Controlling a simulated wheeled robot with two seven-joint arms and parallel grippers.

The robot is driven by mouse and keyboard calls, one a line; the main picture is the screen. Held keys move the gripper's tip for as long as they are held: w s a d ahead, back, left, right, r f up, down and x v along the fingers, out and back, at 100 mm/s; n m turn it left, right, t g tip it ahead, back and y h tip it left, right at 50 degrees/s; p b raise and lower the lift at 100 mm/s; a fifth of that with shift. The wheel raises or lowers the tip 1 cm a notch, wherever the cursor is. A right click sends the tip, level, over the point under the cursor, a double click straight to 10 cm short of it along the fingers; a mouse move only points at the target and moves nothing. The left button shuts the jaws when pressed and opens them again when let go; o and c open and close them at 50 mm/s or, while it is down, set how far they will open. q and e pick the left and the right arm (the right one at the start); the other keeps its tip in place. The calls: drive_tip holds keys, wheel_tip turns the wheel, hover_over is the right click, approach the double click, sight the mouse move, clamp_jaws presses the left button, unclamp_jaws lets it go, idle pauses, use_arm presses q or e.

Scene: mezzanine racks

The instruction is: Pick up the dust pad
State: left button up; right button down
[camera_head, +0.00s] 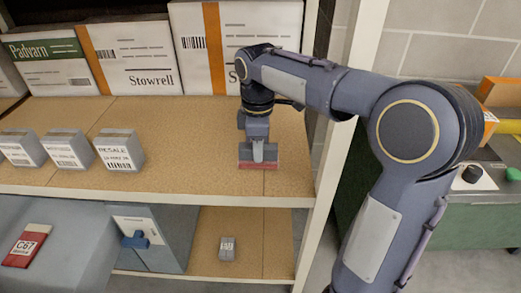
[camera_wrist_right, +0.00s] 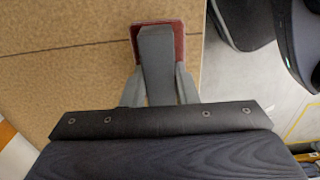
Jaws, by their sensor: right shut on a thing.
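The dust pad is a red flat pad (camera_head: 259,166) with a grey grip on top, at the right part of the upper shelf board near its front edge. My right gripper (camera_head: 258,152) points down over it and is shut on its grey grip. In the right wrist view the grey grip (camera_wrist_right: 157,65) lies between the fingers, with the red pad (camera_wrist_right: 179,36) showing around its far end. I cannot tell whether the pad touches the board. My left gripper is not in view.
Several small grey labelled boxes (camera_head: 118,150) stand at the left of the shelf. White cartons (camera_head: 135,60) line the back. A white rack post (camera_head: 335,130) stands close on the right. The shelf board (camera_head: 190,140) between is clear. A lower shelf holds a small grey box (camera_head: 227,249).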

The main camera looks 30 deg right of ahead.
drive_tip(key=s+a+r+p, duration=0.1)
drive_tip(key=s+a+r, duration=0.6)
drive_tip(key=s+a, duration=0.1)
drive_tip(key=shift+s+a+r+p, duration=0.3)
drive_tip(key=shift+r, duration=0.05)
drive_tip(key=c, duration=1.7)
unclamp_jaws()
drive_tip(key=c, duration=0.3)
